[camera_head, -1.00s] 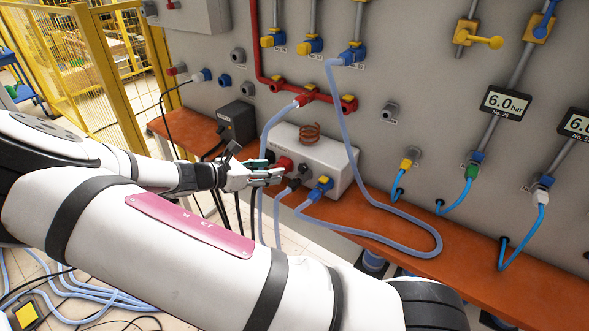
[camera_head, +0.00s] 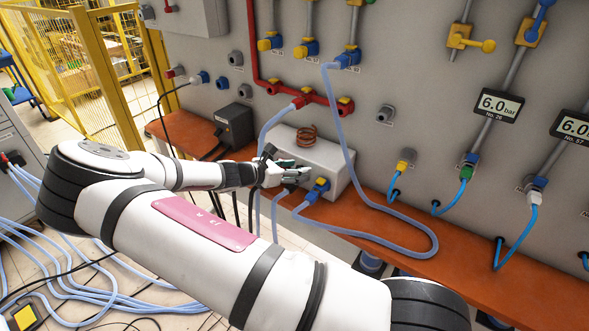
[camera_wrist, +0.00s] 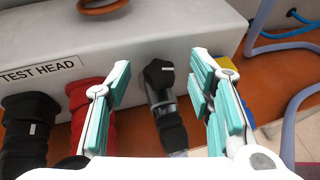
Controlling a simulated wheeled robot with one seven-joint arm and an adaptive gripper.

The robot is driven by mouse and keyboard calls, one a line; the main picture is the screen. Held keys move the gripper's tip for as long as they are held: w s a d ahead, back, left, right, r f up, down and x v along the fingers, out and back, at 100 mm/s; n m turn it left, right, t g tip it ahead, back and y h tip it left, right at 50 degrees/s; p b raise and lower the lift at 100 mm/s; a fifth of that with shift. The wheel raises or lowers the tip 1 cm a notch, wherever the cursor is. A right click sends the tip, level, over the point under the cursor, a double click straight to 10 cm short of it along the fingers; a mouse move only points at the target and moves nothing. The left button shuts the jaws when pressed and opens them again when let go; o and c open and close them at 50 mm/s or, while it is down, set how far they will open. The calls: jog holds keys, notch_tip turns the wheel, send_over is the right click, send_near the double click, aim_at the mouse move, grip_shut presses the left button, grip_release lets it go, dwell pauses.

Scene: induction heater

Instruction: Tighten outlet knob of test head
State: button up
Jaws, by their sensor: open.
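The test head (camera_head: 326,154) is a white box with a copper coil on top, standing on the orange shelf. In the wrist view its front face (camera_wrist: 140,45) carries a "TEST HEAD" label. A black knob (camera_wrist: 158,73) with a white mark sits on a grey metal fitting, and a dark hose end hangs below it. My gripper (camera_wrist: 162,80) is open, its teal-padded fingers on either side of this knob with visible gaps. In the head view my gripper (camera_head: 291,174) is in front of the box and hides the knob. No outlet marking is readable.
A red fitting (camera_wrist: 83,95) is close beside the left finger, with a black fitting (camera_wrist: 30,125) further left. A blue and yellow valve (camera_head: 319,187) with a pale hose is just right of my gripper. A pale hose (camera_head: 400,248) loops over the shelf (camera_head: 470,262).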

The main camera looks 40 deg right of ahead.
grip_shut()
jog(key=m+g+b, duration=0.2)
jog(key=b, duration=0.1)
jog(key=shift+w+f+b, duration=0.25)
jog(key=shift+w+b, duration=0.05)
jog(key=shift+w, duration=0.1)
jog(key=m+g+b, duration=0.1)
jog(key=g+b, duration=0.1)
jog(key=shift+w+m+b, duration=0.15)
jog(key=shift+m+b, duration=0.15)
jog(key=shift+m, duration=0.1)
jog(key=shift+r+m+g+y+b, duration=0.2)
jog(key=shift+m+g+y+b, duration=0.15)
jog(key=shift+g+b, duration=0.3)
grip_release()
jog(key=v, duration=0.8)
